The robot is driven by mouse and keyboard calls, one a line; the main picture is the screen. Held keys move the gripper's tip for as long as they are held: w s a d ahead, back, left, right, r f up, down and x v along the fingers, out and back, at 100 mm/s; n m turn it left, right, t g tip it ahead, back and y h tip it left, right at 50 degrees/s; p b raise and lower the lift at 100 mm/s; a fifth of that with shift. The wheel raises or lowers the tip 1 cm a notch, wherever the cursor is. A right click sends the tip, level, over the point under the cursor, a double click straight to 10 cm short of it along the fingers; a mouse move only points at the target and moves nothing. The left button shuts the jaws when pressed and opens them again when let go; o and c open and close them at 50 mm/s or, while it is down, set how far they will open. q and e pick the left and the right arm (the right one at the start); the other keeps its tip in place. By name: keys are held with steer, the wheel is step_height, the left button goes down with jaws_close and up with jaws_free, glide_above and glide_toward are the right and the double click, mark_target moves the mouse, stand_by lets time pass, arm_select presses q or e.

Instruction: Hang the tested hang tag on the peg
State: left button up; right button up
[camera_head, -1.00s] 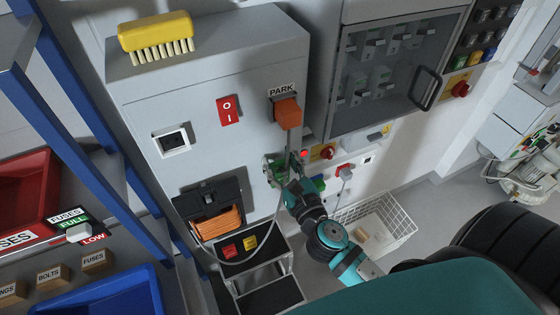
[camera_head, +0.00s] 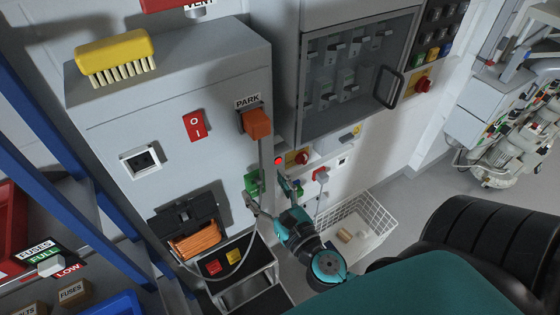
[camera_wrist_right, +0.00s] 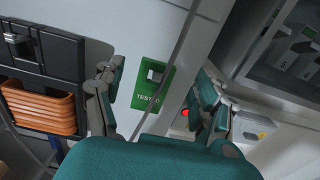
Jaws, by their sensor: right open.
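The green tag marked TESTED (camera_wrist_right: 150,92) lies flat against the grey cabinet front in the right wrist view. A pale peg-like piece (camera_wrist_right: 157,73) shows at the hole near its top. In the head view the tag (camera_head: 252,184) is a small green patch below the PARK holder. My right gripper (camera_head: 269,195) is open in front of the cabinet. In the wrist view its fingers (camera_wrist_right: 155,82) stand apart on either side of the tag, with no visible contact. My left gripper is not in view.
An orange plug (camera_head: 257,124) sits under the PARK label, its grey cable hanging close to the tag. A black holder with orange cord (camera_head: 193,245) is at left. A red lamp (camera_head: 278,161) and switches are at right. A white wire basket (camera_head: 372,225) stands below.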

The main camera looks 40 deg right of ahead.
steer(key=s, duration=0.6)
steer(key=shift+a, duration=0.15)
steer(key=shift+f, duration=0.1)
steer(key=s+d+f+m+g+b, duration=0.1)
steer(key=s+f+m+g, duration=0.3)
steer(key=f, duration=0.9)
steer(key=s+f+m+g+b, duration=0.15)
steer(key=f+m, duration=0.45)
steer(key=f, duration=0.7)
steer(key=s+d+f+m+g+b, duration=0.15)
steer(key=f+m+g, duration=0.3)
steer(key=f, duration=0.85)
steer(key=s+a+f+m+g+y+b, duration=0.1)
steer(key=s+f+m+g+b, duration=0.2)
steer(key=s+f+m, duration=1.5)
step_height(320, 180, down, 4)
steer(key=s+g, duration=0.1)
steer(key=g, duration=0.3)
steer(key=shift+s+m+b, duration=0.3)
steer(key=shift+s+m, duration=0.05)
steer(key=shift+s, duration=0.05)
